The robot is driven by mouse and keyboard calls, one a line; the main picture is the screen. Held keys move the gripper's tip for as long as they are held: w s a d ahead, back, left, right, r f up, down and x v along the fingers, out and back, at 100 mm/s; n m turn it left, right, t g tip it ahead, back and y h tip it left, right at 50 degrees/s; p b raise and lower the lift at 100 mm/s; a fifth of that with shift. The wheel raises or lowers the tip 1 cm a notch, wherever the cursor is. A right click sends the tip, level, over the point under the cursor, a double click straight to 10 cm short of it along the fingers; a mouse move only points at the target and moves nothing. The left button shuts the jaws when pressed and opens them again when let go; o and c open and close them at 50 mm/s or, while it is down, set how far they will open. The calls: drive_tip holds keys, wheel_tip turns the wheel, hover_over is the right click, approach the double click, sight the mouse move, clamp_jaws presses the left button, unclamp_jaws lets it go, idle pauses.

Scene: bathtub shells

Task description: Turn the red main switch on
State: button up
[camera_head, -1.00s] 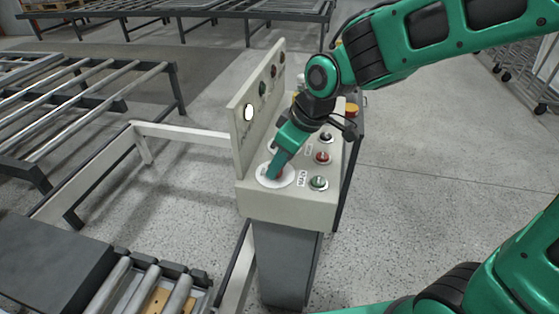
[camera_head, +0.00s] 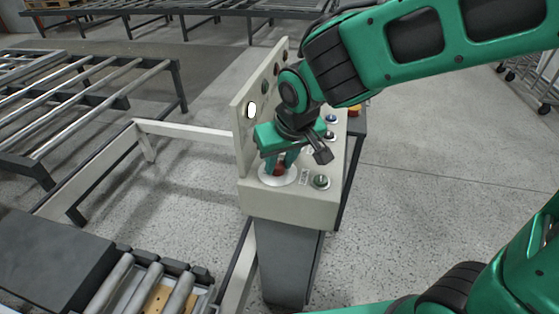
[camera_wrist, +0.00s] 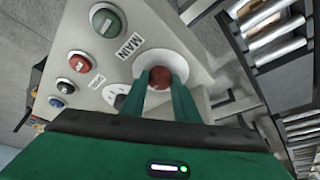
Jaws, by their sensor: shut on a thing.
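The red main switch (camera_head: 279,170) sits on a round white plate (camera_head: 265,180) at the near left of the control panel top. In the wrist view the red knob (camera_wrist: 160,77) shows between the two green fingertips, next to a "MAIN" label (camera_wrist: 130,46). My gripper (camera_head: 278,163) points down over the switch, and its fingers are shut on the red knob from both sides. It also shows in the wrist view (camera_wrist: 160,84). The fingers hide part of the knob, and I cannot read its turn position.
A green button (camera_head: 320,181) sits close to the right of the switch on the beige panel (camera_head: 285,208). The upright back panel (camera_head: 243,140) with a lit white lamp (camera_head: 252,110) stands close on the left. Roller conveyors (camera_head: 140,290) lie at the left.

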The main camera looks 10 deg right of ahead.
drive_tip(key=shift+w+d+r, duration=0.1)
drive_tip(key=shift+w+r, duration=0.05)
drive_tip(key=shift+w, duration=0.05)
drive_tip(key=o, duration=1)
drive_tip(key=shift+o, duration=0.3)
drive_tip(key=shift+s, duration=0.1)
drive_tip(key=v, duration=1)
drive_tip(key=shift+r, duration=0.2)
drive_tip(key=shift+s+d, duration=0.1)
